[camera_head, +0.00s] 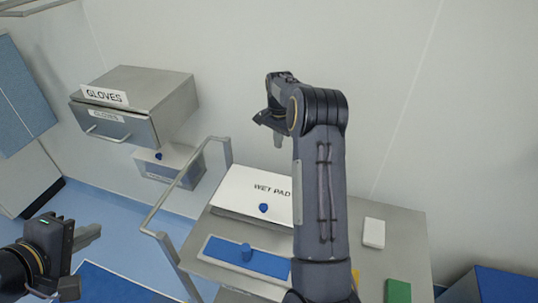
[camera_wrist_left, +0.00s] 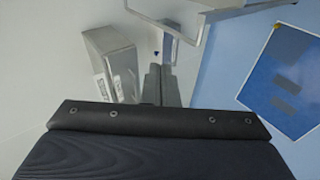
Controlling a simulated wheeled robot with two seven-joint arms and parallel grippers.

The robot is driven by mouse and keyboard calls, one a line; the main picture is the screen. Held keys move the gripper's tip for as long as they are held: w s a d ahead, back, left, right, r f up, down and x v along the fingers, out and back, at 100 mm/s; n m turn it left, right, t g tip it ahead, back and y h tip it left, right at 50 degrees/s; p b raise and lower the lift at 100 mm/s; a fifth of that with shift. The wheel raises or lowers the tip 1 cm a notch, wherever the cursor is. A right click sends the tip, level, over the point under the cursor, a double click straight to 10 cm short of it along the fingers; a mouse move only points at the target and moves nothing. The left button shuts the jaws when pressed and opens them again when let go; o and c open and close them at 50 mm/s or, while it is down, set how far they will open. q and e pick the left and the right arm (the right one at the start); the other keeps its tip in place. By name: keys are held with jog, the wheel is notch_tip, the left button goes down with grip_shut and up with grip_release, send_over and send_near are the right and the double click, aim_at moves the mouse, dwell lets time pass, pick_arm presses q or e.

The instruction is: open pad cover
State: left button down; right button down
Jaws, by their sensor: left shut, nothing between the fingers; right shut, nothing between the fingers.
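The pad cover (camera_head: 240,190) is a white lid marked "WET PAD" with a small blue knob (camera_head: 263,208) on its front. It lies closed on the grey metal cart, its right part hidden behind my right arm. My right gripper (camera_head: 278,141) is shut and empty, raised above and behind the cover, partly hidden by its own arm. My left gripper (camera_head: 90,236) is shut and empty at the lower left, out beyond the cart's rail and well apart from the cover. Its closed fingers also show in the left wrist view (camera_wrist_left: 161,84).
A rail (camera_head: 185,180) edges the cart's left side. A white block (camera_head: 374,233) and green block (camera_head: 398,291) lie right. A metal GLOVES box (camera_head: 150,95) hangs on the wall.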

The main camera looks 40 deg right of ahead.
pick_arm(q)
jog(key=w+d+f+n+h, duration=0.1)
jog(key=w+d+n+h, duration=0.15)
jog(key=d, duration=0.85)
jog(key=w+d+f+n+h, duration=0.1)
jog(key=d+n, duration=0.3)
jog(key=d, duration=0.7)
jog(key=s+d+f+n, duration=0.3)
jog(key=d+f+n, duration=0.85)
jog(key=d, duration=0.45)
jog(key=d+r+x, duration=0.1)
jog(key=r+x, duration=0.1)
jog(key=x, duration=1.1)
pick_arm(e)
jog(key=c, duration=1.2)
grip_release()
jog(key=shift+o, duration=0.2)
